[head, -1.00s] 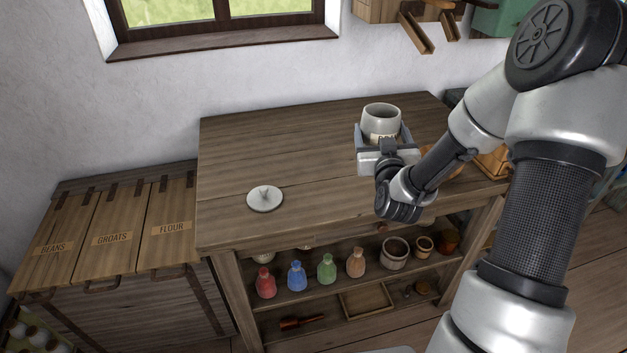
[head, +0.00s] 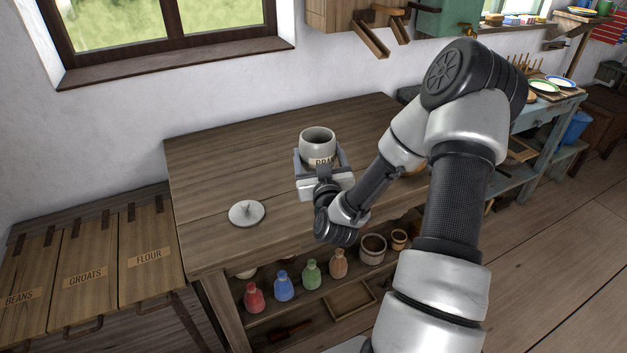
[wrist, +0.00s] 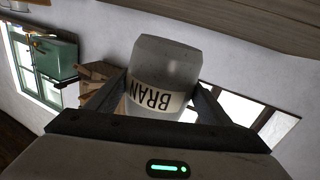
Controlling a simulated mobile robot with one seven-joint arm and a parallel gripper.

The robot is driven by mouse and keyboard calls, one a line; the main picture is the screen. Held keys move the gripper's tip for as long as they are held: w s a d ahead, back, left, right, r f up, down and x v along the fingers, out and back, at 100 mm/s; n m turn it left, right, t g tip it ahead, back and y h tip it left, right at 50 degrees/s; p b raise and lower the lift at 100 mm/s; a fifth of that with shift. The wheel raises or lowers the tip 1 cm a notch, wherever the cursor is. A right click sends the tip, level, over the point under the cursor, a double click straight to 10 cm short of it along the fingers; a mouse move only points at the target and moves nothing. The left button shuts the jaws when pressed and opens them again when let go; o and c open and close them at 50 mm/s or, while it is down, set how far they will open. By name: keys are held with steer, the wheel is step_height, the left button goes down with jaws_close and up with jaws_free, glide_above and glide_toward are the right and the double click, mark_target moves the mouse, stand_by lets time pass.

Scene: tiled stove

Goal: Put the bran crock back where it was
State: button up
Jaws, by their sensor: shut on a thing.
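The bran crock (head: 318,141) is a pale grey, open-topped pot with a BRAN label. My gripper (head: 322,168) is shut on it, with one finger on each side. In the head view it appears upright over the wooden table (head: 215,160); I cannot tell how far above the top it is. In the wrist view the crock (wrist: 165,75) sits between the fingers, its label upside down. A white round lid with a knob (head: 247,213) lies on the table to the left of the crock.
Shelves under the table hold coloured bottles (head: 283,286) and small pots (head: 372,249).

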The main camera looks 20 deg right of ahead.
steer(key=shift+f+b, duration=0.6)
steer(key=shift+f, duration=2.4)
steer(key=shift+f, duration=0.1)
steer(key=shift+f, duration=0.15)
steer(key=o, duration=1.5)
steer(key=shift+r, duration=0.3)
steer(key=p+v, duration=0.1)
steer(key=v, duration=1.1)
steer(key=shift+f, duration=0.1)
